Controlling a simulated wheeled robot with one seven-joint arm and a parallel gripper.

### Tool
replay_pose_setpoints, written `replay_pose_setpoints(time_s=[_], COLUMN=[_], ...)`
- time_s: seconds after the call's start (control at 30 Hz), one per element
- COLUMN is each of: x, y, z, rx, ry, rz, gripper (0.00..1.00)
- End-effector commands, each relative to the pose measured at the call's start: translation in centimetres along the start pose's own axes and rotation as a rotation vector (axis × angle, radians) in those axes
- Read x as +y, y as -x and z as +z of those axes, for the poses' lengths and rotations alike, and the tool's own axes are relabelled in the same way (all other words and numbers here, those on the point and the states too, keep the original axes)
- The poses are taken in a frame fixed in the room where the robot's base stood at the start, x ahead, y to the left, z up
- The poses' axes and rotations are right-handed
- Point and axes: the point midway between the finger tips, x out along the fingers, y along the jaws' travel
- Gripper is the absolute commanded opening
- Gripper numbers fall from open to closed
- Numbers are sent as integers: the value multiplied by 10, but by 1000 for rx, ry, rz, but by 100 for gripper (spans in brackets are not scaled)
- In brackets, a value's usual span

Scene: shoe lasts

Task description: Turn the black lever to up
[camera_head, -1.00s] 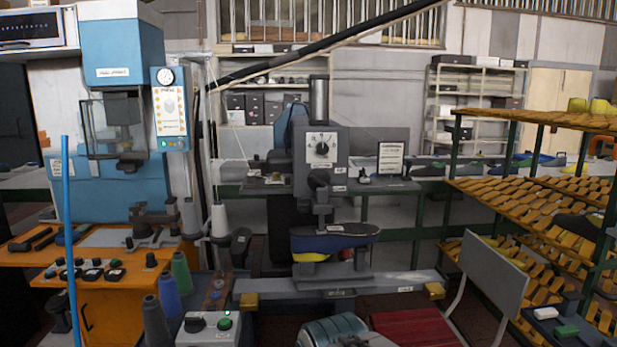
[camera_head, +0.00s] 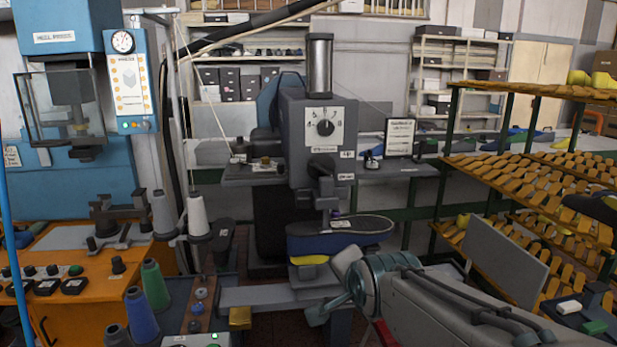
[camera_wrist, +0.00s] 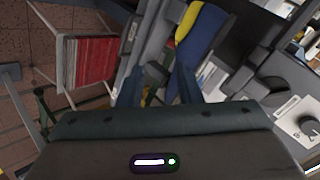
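The grey machine (camera_head: 310,150) stands in the middle of the head view. On its front plate is a round black knob with a pointer (camera_head: 325,127); the knob also shows at the right edge of the wrist view (camera_wrist: 308,125). A dark arm-like part (camera_head: 321,182) hangs below the plate. I cannot tell for sure which of these is the black lever. My gripper (camera_head: 332,288) is low in front of the machine, below the knob and apart from it. In the wrist view its two fingers (camera_wrist: 158,88) are spread, with nothing between them.
A blue and yellow shoe piece (camera_head: 340,235) sits under the machine head, above my gripper. Thread cones (camera_head: 142,310) and an orange bench (camera_head: 75,245) are at left. A wooden rack (camera_head: 540,180) stands at right. A red seat (camera_wrist: 90,62) shows in the wrist view.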

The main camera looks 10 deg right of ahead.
Motion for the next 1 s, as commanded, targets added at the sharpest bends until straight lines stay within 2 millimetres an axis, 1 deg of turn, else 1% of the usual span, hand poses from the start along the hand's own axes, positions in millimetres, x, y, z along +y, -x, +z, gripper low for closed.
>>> replay_pose_setpoints(time_s=[0.03, 0.1, 0.3, 0.4, 0.5, 0.6, 0.77, 0.87, 1.0], x=[-14, -35, -91, -112, -126, -134, -142, -147, -159], y=[-4, -6, -1, 4, 10, 13, 11, 3, -13], z=[-8, -19, -48, -59, -66, -70, -74, -77, -83], rx=[29, 58, 56, 23, -14, -40, -54, -54, -54], ry=[-107, -268, -691, -851, -963, -1029, -1062, -1062, -1062], rz=[-61, -156, -434, -548, -630, -678, -700, -698, -697], gripper=[32, 32, 32, 32, 32, 32, 32, 32, 32])
